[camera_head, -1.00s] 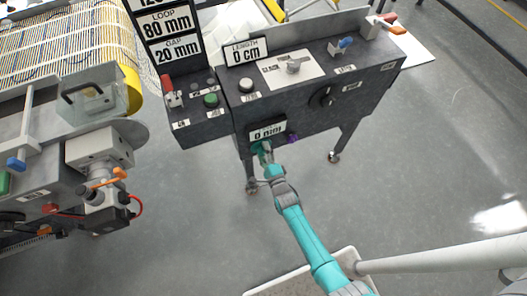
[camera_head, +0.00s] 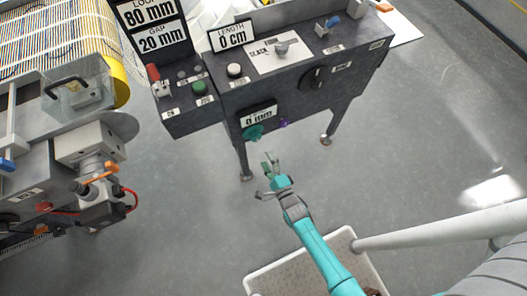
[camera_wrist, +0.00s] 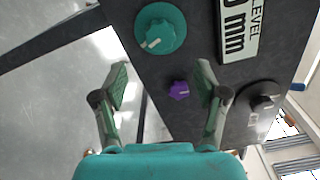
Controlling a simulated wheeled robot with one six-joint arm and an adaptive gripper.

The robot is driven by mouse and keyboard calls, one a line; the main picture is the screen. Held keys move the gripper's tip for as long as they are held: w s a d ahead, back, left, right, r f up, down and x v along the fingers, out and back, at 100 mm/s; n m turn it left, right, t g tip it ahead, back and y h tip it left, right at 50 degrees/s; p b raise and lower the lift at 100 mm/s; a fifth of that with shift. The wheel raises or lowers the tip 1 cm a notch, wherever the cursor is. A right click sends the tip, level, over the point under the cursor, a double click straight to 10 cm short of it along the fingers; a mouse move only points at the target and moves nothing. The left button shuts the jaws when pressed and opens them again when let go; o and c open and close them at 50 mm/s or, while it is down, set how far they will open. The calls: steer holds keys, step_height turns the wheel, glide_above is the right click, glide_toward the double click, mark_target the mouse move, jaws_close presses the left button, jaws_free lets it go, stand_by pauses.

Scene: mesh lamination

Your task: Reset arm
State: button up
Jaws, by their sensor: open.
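My gripper (camera_head: 270,161) is open and empty in front of the dark control console (camera_head: 300,95), below its front face and apart from it. In the wrist view, the two fingers of my gripper (camera_wrist: 162,80) stand wide apart. A teal knob (camera_head: 253,132) sits on the console front under the "0 mm" display; it shows large in the wrist view (camera_wrist: 160,28). A small purple knob (camera_head: 284,123) is to its right, and it appears between the fingertips in the wrist view (camera_wrist: 179,90), farther off. My teal arm reaches up from the bottom of the head view.
A white-rimmed tray (camera_head: 262,279) lies near my arm at the bottom. A machine with a yellow guard (camera_head: 118,83) and a grey unit with orange and red parts (camera_head: 98,165) stand at the left. The grey floor (camera_head: 430,140) is clear at the right.

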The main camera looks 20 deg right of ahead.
steer(key=shift+s, duration=0.45)
stand_by(0.3)
steer(key=s+r+n+g, duration=0.1)
steer(key=s+r+n, duration=0.35)
steer(key=s, duration=0.45)
steer(key=s+r+n, duration=0.4)
steer(key=s+n, duration=0.1)
steer(key=s, duration=0.5)
steer(key=s+r+n+g, duration=0.1)
steer(key=s+r+n, duration=0.5)
steer(key=r, duration=0.4)
steer(key=s+r+n+g, duration=0.1)
steer(key=s+r+n, duration=0.4)
steer(key=r, duration=0.5)
steer(key=shift+s+n, duration=0.35)
steer(key=shift+s, duration=0.15)
steer(key=shift+c, duration=0.3)
